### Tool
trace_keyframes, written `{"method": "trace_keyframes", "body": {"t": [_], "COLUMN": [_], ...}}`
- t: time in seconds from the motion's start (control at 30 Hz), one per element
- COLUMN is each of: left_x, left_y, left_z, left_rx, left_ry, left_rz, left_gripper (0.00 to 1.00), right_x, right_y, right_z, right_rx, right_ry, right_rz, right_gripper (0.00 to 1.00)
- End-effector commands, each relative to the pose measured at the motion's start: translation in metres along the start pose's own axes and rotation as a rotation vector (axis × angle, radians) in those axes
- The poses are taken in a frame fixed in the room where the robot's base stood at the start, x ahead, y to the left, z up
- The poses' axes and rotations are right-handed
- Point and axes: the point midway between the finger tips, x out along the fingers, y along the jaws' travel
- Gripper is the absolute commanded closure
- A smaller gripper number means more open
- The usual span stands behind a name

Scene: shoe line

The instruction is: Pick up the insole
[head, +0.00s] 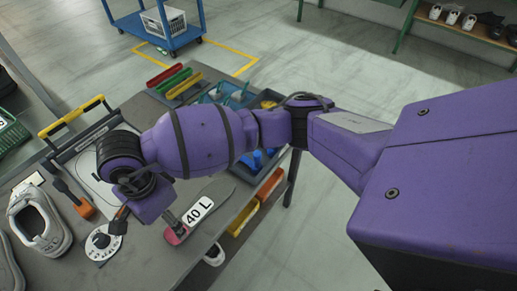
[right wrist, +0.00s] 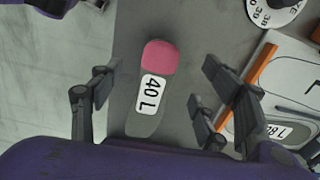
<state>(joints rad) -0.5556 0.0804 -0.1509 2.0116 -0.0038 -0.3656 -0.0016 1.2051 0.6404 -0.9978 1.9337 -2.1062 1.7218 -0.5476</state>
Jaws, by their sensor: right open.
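The insole (head: 218,190) is flat, dark grey with a pink heel and a white "40 L" label. It lies on the grey table, with the pink end toward the front. In the right wrist view the insole (right wrist: 158,57) lies between the spread fingers, below them. My right gripper (head: 147,217) is open and empty above the table, just left of the pink heel; it also shows in the right wrist view (right wrist: 163,82). My wrist hides part of the gripper in the head view. My left gripper is not in view.
A white size dial (head: 103,242), an orange-headed tool (head: 82,207) and a white shoe (head: 38,222) are on the left. A clipboard-like frame with a yellow handle (head: 72,117) stands behind. Blue bins (head: 228,93) are at the back. The table's right edge is close to the insole.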

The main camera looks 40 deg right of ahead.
Motion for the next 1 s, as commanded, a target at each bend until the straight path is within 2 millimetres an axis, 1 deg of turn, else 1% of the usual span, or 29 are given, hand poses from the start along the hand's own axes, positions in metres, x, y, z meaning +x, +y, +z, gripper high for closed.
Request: {"method": "trace_keyframes", "body": {"t": [0.1,0.27,0.37,0.5,0.6,0.7,0.87,0.9,1.0], "left_x": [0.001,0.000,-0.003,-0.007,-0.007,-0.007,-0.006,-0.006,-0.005], "left_y": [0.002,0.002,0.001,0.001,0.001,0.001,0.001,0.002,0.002], "left_z": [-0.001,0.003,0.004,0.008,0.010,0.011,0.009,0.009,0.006], "left_rx": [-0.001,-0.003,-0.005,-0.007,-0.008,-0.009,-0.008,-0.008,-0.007], "left_ry": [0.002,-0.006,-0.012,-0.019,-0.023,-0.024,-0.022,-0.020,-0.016], "left_rz": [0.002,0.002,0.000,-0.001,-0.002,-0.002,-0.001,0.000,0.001], "left_gripper": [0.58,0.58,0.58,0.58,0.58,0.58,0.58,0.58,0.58], "right_x": [0.007,0.025,0.038,0.060,0.070,0.074,0.073,0.073,0.073], "right_y": [-0.004,-0.003,-0.001,-0.001,-0.001,-0.002,-0.002,-0.002,-0.003], "right_z": [-0.006,-0.007,-0.008,-0.009,-0.009,-0.009,-0.009,-0.009,-0.009], "right_rx": [-0.003,-0.003,-0.002,-0.002,-0.002,-0.003,-0.003,-0.003,-0.003], "right_ry": [0.027,0.025,0.024,0.022,0.021,0.021,0.021,0.021,0.021], "right_rz": [-0.011,-0.009,-0.008,-0.009,-0.011,-0.012,-0.013,-0.013,-0.014], "right_gripper": [0.31,0.31,0.31,0.31,0.31,0.31,0.31,0.32,0.45]}}
